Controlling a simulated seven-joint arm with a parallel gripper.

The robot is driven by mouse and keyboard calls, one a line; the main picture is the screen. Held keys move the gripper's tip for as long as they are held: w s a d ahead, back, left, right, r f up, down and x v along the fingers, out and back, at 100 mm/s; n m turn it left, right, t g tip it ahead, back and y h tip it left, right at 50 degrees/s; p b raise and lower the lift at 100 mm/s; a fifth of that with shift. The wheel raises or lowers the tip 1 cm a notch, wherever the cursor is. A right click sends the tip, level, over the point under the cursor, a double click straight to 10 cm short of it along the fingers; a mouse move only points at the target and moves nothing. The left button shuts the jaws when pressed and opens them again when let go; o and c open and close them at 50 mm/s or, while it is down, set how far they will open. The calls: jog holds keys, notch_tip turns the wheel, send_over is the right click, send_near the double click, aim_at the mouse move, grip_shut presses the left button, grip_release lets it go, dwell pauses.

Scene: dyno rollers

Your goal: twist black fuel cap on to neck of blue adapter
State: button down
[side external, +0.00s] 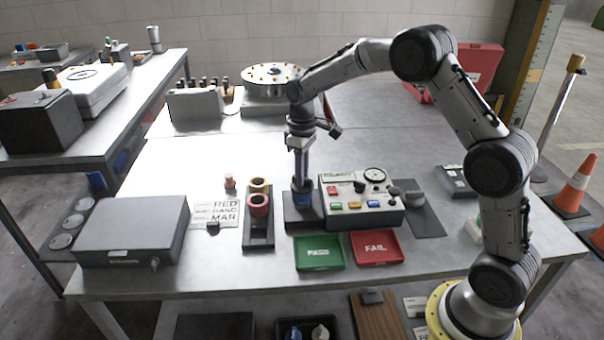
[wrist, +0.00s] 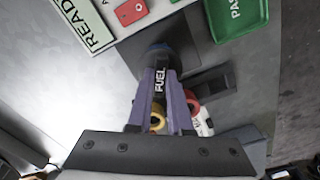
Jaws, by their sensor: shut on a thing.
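My gripper (side external: 302,181) points straight down over the blue adapter (side external: 304,208), which stands on a dark base plate left of the test box. In the wrist view, the purple fingers of my gripper (wrist: 160,75) are shut on the black fuel cap (wrist: 160,84), whose white FUEL lettering shows between them. The blue adapter also shows at the fingertips in the wrist view (wrist: 157,48). The cap sits at or just above the adapter; whether it touches the neck is hidden. In the side view the cap is hidden by the fingers.
A dark rack (side external: 258,236) with a red cap (side external: 258,205) and a yellow cap (side external: 259,185) stands to the left. The test box (side external: 360,205) is close on the right. A green PASS tray (side external: 319,253) and a red FAIL tray (side external: 376,247) lie in front.

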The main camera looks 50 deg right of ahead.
jog(key=c, duration=0.8)
grip_release()
jog(key=shift+o, duration=0.2)
jog(key=s+a+r+t, duration=0.1)
jog(key=s+r, duration=0.2)
jog(key=r, duration=0.8)
jog(key=s+a+r+t, duration=0.1)
jog(key=s+a+r, duration=0.15)
jog(key=r, duration=0.95)
jog(key=s+a+t, duration=0.3)
jog(key=s, duration=1.7)
jog(key=s+f+m, duration=0.2)
jog(key=s+f, duration=0.3)
jog(key=f, duration=0.4)
jog(key=shift+s+a+m+t, duration=0.2)
jog(key=shift+s+m+t, duration=0.1)
jog(key=shift+s+m, duration=0.1)
